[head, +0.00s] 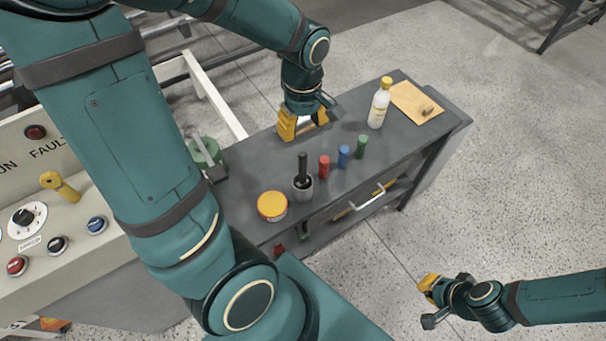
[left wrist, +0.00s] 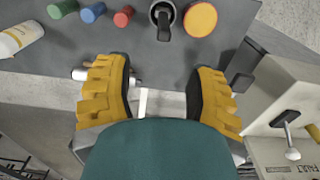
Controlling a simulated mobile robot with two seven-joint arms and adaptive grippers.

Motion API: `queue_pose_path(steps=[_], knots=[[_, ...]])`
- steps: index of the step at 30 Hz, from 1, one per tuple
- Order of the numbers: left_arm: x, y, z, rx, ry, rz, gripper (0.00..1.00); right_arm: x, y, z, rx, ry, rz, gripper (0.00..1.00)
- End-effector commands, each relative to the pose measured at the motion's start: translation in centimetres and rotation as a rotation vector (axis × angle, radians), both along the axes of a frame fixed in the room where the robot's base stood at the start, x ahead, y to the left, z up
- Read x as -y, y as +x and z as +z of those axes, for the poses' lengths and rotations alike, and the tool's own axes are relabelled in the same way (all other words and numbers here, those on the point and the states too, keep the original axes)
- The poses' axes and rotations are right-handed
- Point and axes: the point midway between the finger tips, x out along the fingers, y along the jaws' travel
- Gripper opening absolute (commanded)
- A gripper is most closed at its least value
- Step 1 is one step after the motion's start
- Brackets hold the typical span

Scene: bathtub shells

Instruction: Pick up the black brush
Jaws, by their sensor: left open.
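The black brush (head: 303,165) stands upright in a grey cup (head: 303,188) on the dark grey workbench, its handle up. In the left wrist view the brush (left wrist: 164,32) and cup sit near the top edge, beyond the fingers. My left gripper (head: 304,124) is open and empty at the bench's far edge, behind the brush and apart from it. Its yellow fingers (left wrist: 160,68) show wide apart in the left wrist view. My right gripper (head: 428,288) hangs over the floor at lower right, away from the bench; its opening cannot be made out.
An orange-lidded tin (head: 272,206) stands left of the cup. Red (head: 324,166), blue (head: 344,156) and green (head: 361,146) cylinders stand to its right. A white bottle (head: 379,105) and a wooden board (head: 416,102) are farther right. A control panel (head: 70,215) is at left.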

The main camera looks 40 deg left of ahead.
Motion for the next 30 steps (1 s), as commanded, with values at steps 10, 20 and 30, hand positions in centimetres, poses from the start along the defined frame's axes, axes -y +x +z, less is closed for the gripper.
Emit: queue_pose_path(steps=[10, 20, 30], knots=[[0.1, -0.1, -6.6, -0.006, -0.002, -0.002, 0.55, -0.1, -0.5, -1.9, -0.012, 0.003, 0.01, 0.0], [0.3, -0.3, -9.2, -0.005, -0.003, -0.002, 0.55, -0.1, -0.6, -2.6, -0.014, 0.003, 0.012, 0.0], [0.5, -0.6, -13.0, -0.004, -0.002, -0.001, 0.55, -0.1, -0.4, -3.8, -0.008, 0.002, 0.011, 0.0]])
